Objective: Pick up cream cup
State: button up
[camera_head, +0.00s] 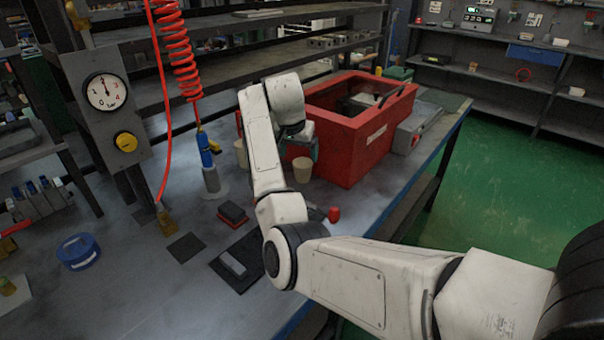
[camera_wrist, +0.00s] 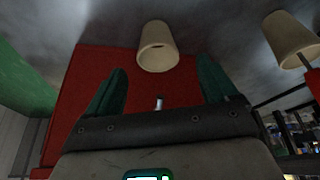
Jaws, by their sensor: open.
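One cream cup (camera_head: 302,169) stands on the bench just in front of the red box. In the wrist view this cup (camera_wrist: 157,47) shows ahead of and between the two green fingers. A second cream cup (camera_head: 241,153) stands further left behind my arm, and it seems to be the cup (camera_wrist: 290,38) at the upper right of the wrist view. My gripper (camera_wrist: 162,66) is open and empty, its fingers apart. In the head view my gripper is mostly hidden by my arm; a bit of green finger shows beside the red box, close above the nearer cup.
The large red box (camera_head: 341,150) stands right behind the nearer cup. A blue-and-grey tool (camera_head: 209,165) stands upright left of the cups. A coiled red hose (camera_head: 180,55) hangs at left.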

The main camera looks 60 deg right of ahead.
aim_at(302, 161)
jog(key=x, duration=0.5)
jog(key=shift+s+d+f, duration=0.15)
jog(key=shift+d+f, duration=0.1)
jog(key=shift+r, duration=0.1)
jog(key=c, duration=1.2)
